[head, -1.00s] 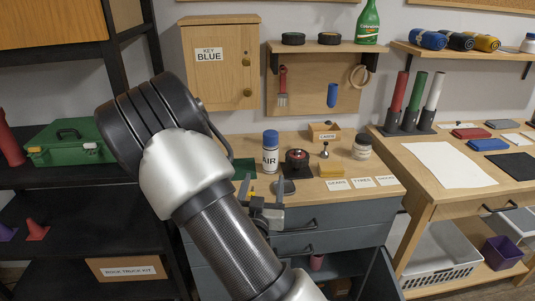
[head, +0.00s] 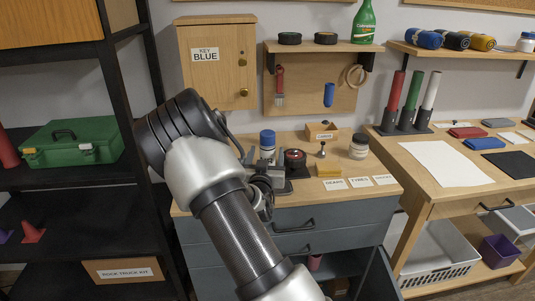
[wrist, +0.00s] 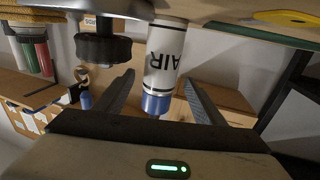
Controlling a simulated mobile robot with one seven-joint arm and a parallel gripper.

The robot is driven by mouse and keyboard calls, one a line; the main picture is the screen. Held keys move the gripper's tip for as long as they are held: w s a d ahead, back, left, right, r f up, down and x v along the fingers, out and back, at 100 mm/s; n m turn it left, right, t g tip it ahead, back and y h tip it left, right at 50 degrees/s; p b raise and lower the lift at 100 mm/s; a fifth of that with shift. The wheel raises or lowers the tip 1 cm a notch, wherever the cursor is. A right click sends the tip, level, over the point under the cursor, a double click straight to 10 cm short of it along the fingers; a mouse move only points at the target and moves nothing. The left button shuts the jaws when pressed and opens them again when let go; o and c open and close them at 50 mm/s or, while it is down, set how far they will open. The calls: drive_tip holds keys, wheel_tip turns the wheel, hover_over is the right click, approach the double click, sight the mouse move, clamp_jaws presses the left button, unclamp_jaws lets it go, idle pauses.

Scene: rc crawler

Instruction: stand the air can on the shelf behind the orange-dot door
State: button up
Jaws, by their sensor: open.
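The air can (head: 267,138), white with a blue cap, stands upright on the drawer bench, its lower part partly hidden by my arm. In the wrist view, which is upside down, the can (wrist: 166,60) shows its "AIR" lettering between my two fingers. My gripper (wrist: 157,84) is open, with one finger on each side of the can; I cannot tell whether either touches it. No orange dot shows on any door. A wooden cabinet (head: 217,80) labelled KEY BLUE is shut on the wall. A grey lower door (head: 380,276) of the bench stands open.
A dark wheel-like part (head: 294,156) stands just right of the can, close to my gripper. A green case (head: 72,142) sits on the black rack at left.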

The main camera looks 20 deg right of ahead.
drive_tip(key=shift+w+d, duration=0.35)
drive_tip(key=shift+w, duration=0.25)
drive_tip(key=c, duration=1.4)
